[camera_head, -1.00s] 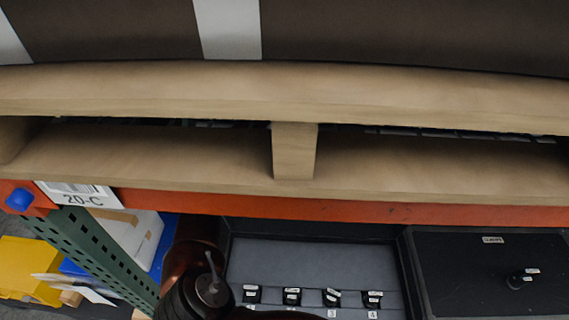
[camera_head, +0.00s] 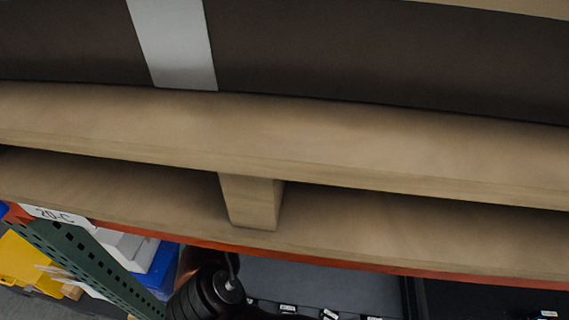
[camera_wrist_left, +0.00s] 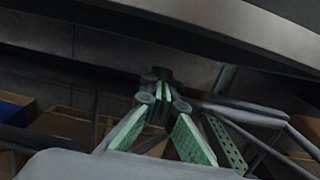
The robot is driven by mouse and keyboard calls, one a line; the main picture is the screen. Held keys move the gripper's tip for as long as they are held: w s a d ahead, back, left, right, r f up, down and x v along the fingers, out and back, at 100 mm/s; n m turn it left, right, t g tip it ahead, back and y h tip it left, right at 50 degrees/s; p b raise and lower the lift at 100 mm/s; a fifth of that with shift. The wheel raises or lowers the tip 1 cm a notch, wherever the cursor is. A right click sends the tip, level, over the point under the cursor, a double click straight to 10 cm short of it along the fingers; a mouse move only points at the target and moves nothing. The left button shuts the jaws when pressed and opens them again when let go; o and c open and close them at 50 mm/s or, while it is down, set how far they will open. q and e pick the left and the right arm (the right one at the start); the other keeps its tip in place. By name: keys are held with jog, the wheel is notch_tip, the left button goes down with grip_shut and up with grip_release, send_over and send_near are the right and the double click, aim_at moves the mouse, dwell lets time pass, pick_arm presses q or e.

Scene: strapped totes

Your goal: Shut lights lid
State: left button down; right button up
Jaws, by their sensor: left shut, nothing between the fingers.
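A grey panel (camera_head: 320,282) in a dark frame shows at the bottom of the head view, below the orange beam. A row of small black parts with white labels (camera_head: 288,308) runs along its lower edge, cut off by the frame. A black surface (camera_head: 470,296) with a small white label lies to its right. I cannot tell which of these is the lights lid. My left arm's dark ribbed part reaches in at the bottom; its fingers are hidden there. In the left wrist view my left gripper (camera_wrist_left: 161,78) is shut and empty. My right gripper is out of view.
A wooden pallet (camera_head: 250,200) under a dark load with a white strap (camera_head: 172,45) fills the upper head view. An orange beam (camera_head: 330,268) and green perforated post (camera_head: 85,265) stand close to my arm. Yellow (camera_head: 25,268) and blue (camera_head: 160,270) items lie left.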

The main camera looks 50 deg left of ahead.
pick_arm(q)
jog(key=shift+s+d+f+p, duration=0.3)
jog(key=shift+s+d+p, duration=0.1)
jog(key=shift+s+d, duration=0.35)
jog(key=shift+s+d+f+p, duration=0.35)
jog(key=shift+s+d, duration=0.2)
jog(key=shift+s, duration=0.3)
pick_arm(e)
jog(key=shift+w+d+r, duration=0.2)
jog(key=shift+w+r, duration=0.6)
